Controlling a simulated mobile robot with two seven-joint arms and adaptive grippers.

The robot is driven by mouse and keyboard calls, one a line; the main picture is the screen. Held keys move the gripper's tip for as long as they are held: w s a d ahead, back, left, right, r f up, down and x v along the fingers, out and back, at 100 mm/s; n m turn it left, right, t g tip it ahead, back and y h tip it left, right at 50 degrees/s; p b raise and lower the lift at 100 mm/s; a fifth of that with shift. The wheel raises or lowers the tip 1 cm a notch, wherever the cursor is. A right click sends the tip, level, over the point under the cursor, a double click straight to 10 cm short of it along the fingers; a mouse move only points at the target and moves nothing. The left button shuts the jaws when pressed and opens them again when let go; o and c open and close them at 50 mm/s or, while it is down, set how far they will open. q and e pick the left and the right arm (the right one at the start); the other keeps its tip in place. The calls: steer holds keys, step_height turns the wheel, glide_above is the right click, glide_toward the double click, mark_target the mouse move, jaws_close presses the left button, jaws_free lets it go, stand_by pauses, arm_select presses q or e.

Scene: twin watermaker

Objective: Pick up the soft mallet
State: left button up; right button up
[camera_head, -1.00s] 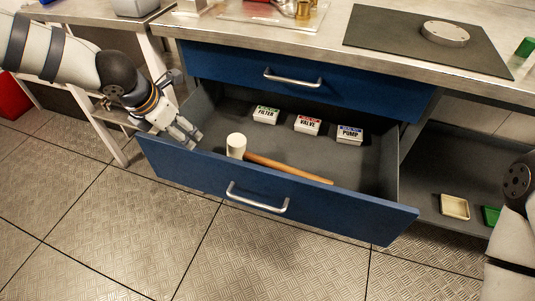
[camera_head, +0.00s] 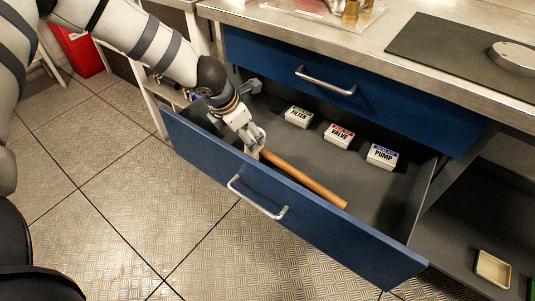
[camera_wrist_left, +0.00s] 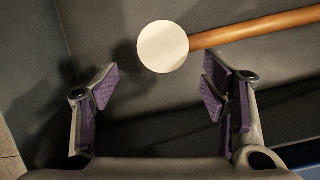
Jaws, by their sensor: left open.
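The soft mallet lies in the open lower drawer (camera_head: 380,205). Its wooden handle (camera_head: 305,178) points right and toward the drawer front; its white head is mostly hidden behind my left gripper (camera_head: 256,148). In the left wrist view, the round white mallet head (camera_wrist_left: 163,47) lies ahead of the gap between the open fingers (camera_wrist_left: 158,88), with the handle running off to the right. Nothing is between the finger pads. I cannot tell the exact height of the fingers above the head. My right gripper is out of view.
Filter (camera_head: 298,117), valve (camera_head: 339,135) and pump (camera_head: 382,155) boxes stand along the drawer's back. The blue drawer front (camera_head: 310,225) and the closed upper drawer (camera_head: 290,68) border the space. The drawer floor right of the handle is clear.

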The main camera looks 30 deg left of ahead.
arm_select(q)
steer(key=w+f, duration=0.1)
steer(key=w+f+b, duration=0.1)
steer(key=w+f, duration=0.1)
steer(key=f, duration=0.1)
steer(key=shift+d+f, duration=0.1)
steer(key=shift+d, duration=0.3)
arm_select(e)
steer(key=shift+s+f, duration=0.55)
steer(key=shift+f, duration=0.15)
arm_select(q)
jaws_close()
step_height(320, 180, up, 10)
steer(key=shift+w+r+p, duration=0.1)
steer(key=shift+r+p, duration=0.1)
steer(key=shift+p, duration=0.85)
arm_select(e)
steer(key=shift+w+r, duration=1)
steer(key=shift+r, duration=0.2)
arm_select(q)
steer(key=c, duration=0.7)
jaws_free()
steer(key=shift+c, duration=0.2)
jaws_close()
